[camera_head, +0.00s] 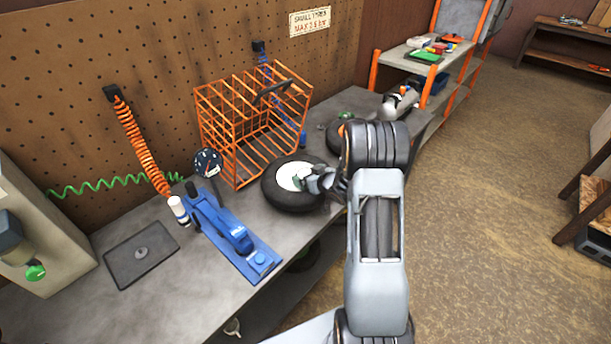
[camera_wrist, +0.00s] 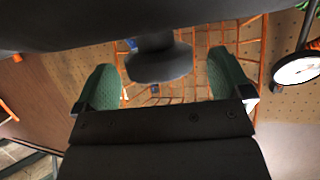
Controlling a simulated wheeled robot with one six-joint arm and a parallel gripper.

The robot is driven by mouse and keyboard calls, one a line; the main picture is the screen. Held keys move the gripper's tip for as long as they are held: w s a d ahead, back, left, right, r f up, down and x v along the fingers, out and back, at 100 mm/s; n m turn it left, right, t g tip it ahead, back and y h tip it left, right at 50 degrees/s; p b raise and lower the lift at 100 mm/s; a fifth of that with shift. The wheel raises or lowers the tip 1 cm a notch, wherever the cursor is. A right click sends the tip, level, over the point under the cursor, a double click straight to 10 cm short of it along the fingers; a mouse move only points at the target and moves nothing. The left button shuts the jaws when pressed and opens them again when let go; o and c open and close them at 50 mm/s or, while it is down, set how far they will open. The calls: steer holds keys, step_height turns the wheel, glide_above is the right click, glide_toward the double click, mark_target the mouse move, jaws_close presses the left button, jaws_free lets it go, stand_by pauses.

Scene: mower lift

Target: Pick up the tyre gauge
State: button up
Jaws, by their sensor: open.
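A round dial gauge (camera_head: 207,163) with a dark rim stands upright at the back of the bench, left of the orange wire cage. In the wrist view the gauge (camera_wrist: 298,68) shows at the right edge, its pale face outside the space between my fingers. My gripper (camera_head: 302,182) is above or beside the black tyre (camera_head: 292,204) with a white hub, right of the gauge and well apart from it. In the wrist view my gripper's green fingers (camera_wrist: 176,82) are spread. A dark rounded shape shows between them; I cannot tell what it is.
The orange wire cage (camera_head: 238,128) stands behind the tyre. An orange coiled hose (camera_head: 140,145) hangs at left. A dark flat plate (camera_head: 128,268) lies on the bench (camera_head: 190,300).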

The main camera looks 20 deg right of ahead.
steer(key=shift+x, duration=1.05)
steer(key=shift+c, duration=0.2)
